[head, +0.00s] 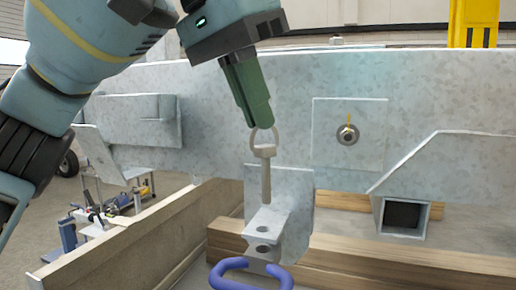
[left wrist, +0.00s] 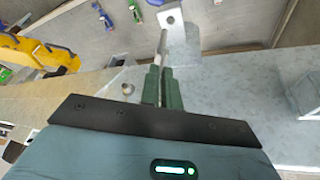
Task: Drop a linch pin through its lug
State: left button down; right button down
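The linch pin (head: 265,178) is a grey metal pin with a ring at its top, hanging nearly upright. My left gripper (head: 259,122) has green fingers shut on the ring, and it holds the pin above the lug. The lug (head: 268,218) is a pale galvanised bracket with holes in its stacked tabs. The pin's lower tip appears just above the upper tab, behind its hole in the picture; the exact gap cannot be told. In the left wrist view the fingers (left wrist: 162,88) grip the pin (left wrist: 162,45), which points toward the lug (left wrist: 172,20). My right gripper is not in view.
A blue loop handle (head: 250,276) sits just in front of the lug. The galvanised beam (head: 225,140) stands close behind the pin, with a bolt (head: 347,134) to the right. Wooden timbers (head: 400,262) lie below. A yellow post (head: 473,22) stands behind.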

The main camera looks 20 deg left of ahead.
aim_at(254, 132)
pick_arm(q)
jog(key=shift+f, duration=1.35)
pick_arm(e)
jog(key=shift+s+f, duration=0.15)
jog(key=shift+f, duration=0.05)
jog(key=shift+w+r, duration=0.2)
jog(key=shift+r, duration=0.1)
pick_arm(q)
jog(key=shift+f, duration=0.2)
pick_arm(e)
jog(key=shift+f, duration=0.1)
